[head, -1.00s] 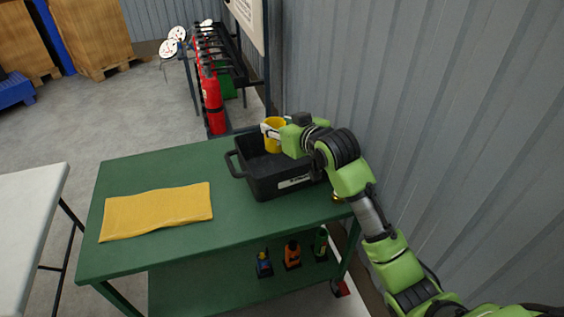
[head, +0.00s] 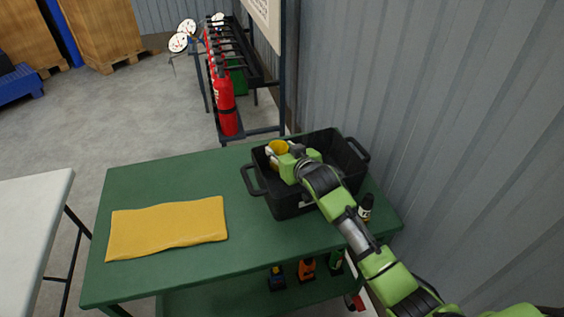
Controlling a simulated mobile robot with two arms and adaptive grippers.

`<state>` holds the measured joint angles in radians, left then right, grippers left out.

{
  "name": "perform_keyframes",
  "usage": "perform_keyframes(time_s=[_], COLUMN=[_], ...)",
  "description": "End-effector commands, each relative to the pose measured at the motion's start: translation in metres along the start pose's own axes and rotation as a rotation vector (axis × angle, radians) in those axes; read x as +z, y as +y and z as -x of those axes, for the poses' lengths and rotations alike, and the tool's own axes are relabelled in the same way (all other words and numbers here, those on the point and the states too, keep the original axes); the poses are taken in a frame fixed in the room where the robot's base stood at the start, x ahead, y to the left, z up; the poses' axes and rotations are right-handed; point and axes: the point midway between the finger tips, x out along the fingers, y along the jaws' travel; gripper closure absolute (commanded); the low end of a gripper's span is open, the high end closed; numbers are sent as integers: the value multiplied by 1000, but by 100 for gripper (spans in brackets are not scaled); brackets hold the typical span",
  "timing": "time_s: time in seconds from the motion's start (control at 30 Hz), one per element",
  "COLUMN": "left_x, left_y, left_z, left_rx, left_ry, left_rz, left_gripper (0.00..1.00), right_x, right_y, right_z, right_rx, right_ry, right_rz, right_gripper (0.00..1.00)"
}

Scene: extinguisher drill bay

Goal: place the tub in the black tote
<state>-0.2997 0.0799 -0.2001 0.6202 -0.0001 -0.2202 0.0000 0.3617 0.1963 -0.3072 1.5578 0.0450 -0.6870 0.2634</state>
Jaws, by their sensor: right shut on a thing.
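The yellow tub (head: 278,147) is held by my right gripper (head: 273,154) at the far left part of the black tote (head: 290,208). The tub sits lower than the tote's far rim or near it; its lower part is hidden by the gripper, so I cannot tell whether it touches the tote's floor. The tote stands on the right end of the green cart (head: 160,177), with a handle at each end. My right arm reaches over the tote's near wall. My left gripper does not show.
A folded yellow cloth (head: 168,228) lies on the cart's left part. A dark bottle (head: 365,208) stands right of the tote. Several bottles stand on the lower shelf. Red extinguishers (head: 227,103) hang on a rack behind. A corrugated wall (head: 450,130) is close on the right.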

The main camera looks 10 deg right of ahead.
Motion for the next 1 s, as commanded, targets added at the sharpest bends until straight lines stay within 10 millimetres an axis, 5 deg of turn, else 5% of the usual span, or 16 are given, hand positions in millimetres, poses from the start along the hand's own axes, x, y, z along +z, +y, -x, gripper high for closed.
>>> perform_keyframes(time_s=[0.4, 0.77, 0.8, 0.83, 1.0], left_x=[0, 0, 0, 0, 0], left_y=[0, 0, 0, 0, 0], left_z=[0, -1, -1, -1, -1], left_rx=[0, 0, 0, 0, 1], left_ry=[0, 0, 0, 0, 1], left_rz=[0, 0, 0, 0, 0], left_gripper=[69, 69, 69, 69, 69], right_x=[42, 46, 46, 46, 46], right_y=[0, 0, 0, 0, 0], right_z=[-18, -20, -20, -20, -19], right_rx=[0, 0, 0, 0, 0], right_ry=[2, 3, 2, 1, 1], right_rz=[0, 0, 0, 0, 0], right_gripper=[99, 99, 51, 44, 44])
